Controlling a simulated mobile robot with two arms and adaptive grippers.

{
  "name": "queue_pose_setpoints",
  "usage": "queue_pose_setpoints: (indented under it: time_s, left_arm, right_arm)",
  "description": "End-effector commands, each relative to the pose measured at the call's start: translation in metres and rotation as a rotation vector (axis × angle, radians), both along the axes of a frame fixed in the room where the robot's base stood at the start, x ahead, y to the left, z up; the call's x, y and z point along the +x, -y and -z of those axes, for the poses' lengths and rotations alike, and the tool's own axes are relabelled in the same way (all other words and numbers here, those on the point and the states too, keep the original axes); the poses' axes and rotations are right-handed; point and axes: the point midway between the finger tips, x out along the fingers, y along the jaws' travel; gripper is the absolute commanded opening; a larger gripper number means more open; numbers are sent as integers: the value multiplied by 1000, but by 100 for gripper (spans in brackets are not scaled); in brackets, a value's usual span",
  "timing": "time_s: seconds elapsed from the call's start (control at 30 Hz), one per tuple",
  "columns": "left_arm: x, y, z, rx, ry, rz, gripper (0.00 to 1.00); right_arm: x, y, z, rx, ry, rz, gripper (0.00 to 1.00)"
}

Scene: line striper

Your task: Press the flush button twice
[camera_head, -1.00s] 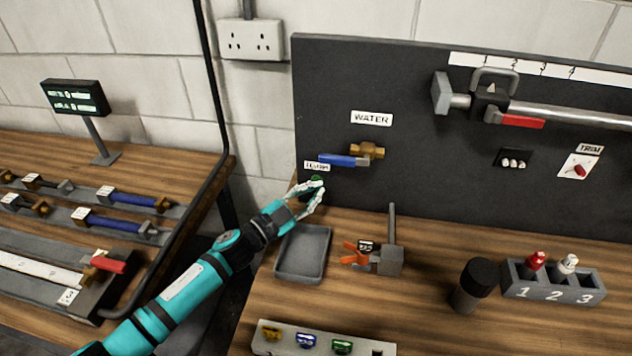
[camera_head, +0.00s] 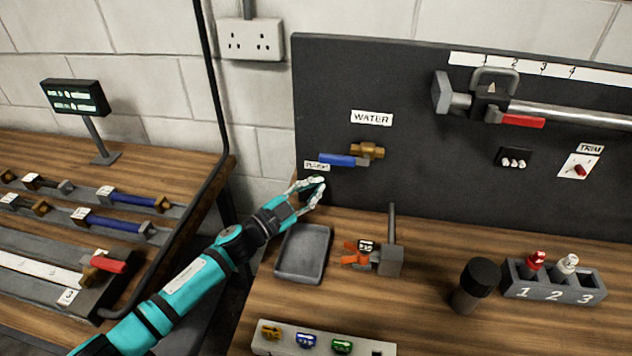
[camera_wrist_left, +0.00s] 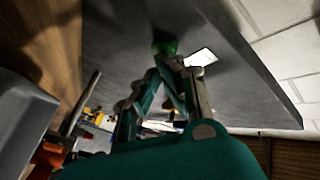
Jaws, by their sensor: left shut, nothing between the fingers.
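The green flush button (camera_wrist_left: 165,44) is on the dark panel, just beyond my left fingertips in the left wrist view. In the head view it is mostly hidden behind my fingers, below the small white flush label (camera_head: 317,166). My left gripper (camera_head: 318,184) is shut and empty, its tips at the button; it also shows in the left wrist view (camera_wrist_left: 163,62). I cannot tell whether the tips touch the button or whether it is pushed in. My right gripper is not in view.
A blue-handled valve (camera_head: 344,160) sits on the panel just above my left gripper, under the WATER label (camera_head: 371,118). A grey tray (camera_head: 282,262) lies on the bench below my left wrist. A clamp with an orange knob (camera_head: 388,260) stands to its right.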

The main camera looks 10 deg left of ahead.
Motion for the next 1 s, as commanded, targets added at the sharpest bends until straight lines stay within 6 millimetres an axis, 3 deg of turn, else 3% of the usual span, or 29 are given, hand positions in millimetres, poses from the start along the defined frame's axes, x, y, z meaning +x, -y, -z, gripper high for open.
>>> queue_pose_setpoints:
  time_s: [0.7,1.0]
  left_arm:
    - [6,0,0,0,0,0,0]
    - [-5,0,-1,-2,-1,0,0]
  right_arm:
    - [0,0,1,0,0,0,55]
    - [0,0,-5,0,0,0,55]
